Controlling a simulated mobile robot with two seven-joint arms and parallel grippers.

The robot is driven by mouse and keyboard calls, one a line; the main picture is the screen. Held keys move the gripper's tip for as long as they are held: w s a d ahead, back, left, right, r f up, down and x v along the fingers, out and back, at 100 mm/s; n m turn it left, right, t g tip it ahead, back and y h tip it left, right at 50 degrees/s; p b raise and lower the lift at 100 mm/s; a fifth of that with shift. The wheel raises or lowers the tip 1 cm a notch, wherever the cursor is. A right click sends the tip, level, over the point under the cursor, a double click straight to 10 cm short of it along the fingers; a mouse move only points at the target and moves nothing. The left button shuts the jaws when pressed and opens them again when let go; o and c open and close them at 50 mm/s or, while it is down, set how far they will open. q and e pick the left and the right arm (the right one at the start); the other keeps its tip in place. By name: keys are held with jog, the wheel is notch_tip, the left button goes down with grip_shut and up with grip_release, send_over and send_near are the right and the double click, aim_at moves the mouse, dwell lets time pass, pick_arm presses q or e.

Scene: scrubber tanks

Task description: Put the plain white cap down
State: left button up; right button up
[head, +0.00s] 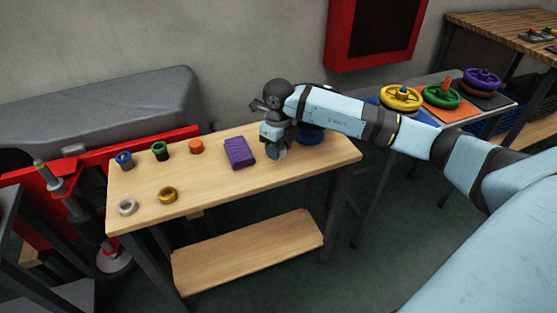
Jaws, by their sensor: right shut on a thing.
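My right gripper (275,152) points down over the wooden workbench (225,187), right of the purple block. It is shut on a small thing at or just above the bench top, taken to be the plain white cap. The gripper hides most of that thing, so I cannot tell whether it touches the wood. A pale grey-white ring-shaped cap (127,206) lies separately at the bench's front left. My left gripper is not in view.
On the bench are a blue cap (124,159), green cap (160,151), orange cap (196,146), yellow cap (168,195) and purple block (239,152). A blue round thing (311,134) is partly behind my arm. Handwheels (401,97) stand behind right. The bench's front middle is clear.

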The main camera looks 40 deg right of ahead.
aim_at(279, 166)
jog(key=shift+f+b, duration=0.35)
jog(key=shift+f, duration=1.8)
jog(key=o, duration=1)
jog(key=shift+f, duration=0.1)
